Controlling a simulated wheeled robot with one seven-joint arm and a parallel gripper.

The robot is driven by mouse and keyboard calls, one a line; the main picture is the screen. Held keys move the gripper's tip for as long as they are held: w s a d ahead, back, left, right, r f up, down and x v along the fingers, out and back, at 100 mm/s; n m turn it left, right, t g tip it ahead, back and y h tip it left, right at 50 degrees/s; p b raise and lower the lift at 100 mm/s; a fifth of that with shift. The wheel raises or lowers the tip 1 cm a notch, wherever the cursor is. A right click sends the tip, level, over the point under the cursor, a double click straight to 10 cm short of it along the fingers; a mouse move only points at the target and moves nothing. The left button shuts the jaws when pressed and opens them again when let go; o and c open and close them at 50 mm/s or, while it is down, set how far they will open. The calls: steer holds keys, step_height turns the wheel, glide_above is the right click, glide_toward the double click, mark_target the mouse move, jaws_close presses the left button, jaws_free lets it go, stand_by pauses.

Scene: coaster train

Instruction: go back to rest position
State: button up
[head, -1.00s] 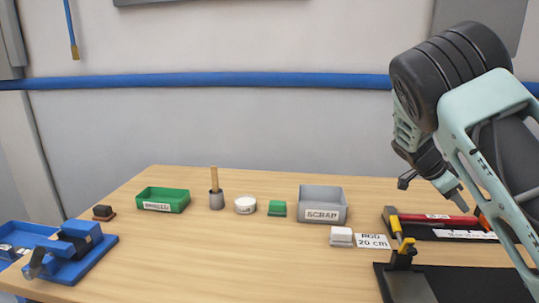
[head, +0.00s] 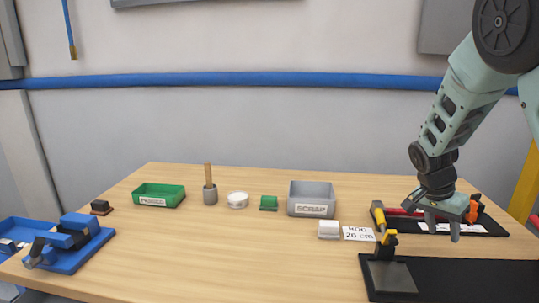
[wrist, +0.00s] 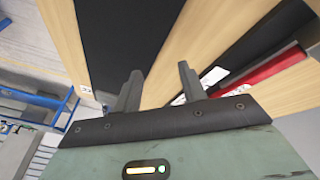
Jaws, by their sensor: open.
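My gripper (head: 442,222) is at the right of the head view, pointing down, in front of the black tool tray (head: 485,229). In the wrist view its two fingers (wrist: 158,90) are apart with nothing between them. A red tool (wrist: 274,78) lies along the tray in the wrist view, to the right of the fingers. In the head view my gripper partly hides the tray and the red tool.
A card (head: 358,233), white block (head: 328,229), grey SCRAP bin (head: 313,198) and green bin (head: 158,195) stand to the left. A blue vise (head: 70,245) is far left. The table's middle is clear.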

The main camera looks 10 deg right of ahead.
steer(key=s+a+r+n+y, duration=0.2)
steer(key=s+a+n, duration=0.8)
steer(key=s+a, duration=0.3)
steer(key=s+a+r+n+y, duration=0.2)
steer(key=s+a+n, duration=0.9)
steer(key=a, duration=0.9)
steer(key=shift+s+t+y, duration=0.3)
steer(key=shift+s+y, duration=0.1)
steer(key=shift+s, duration=0.7)
steer(key=shift+r, duration=0.1)
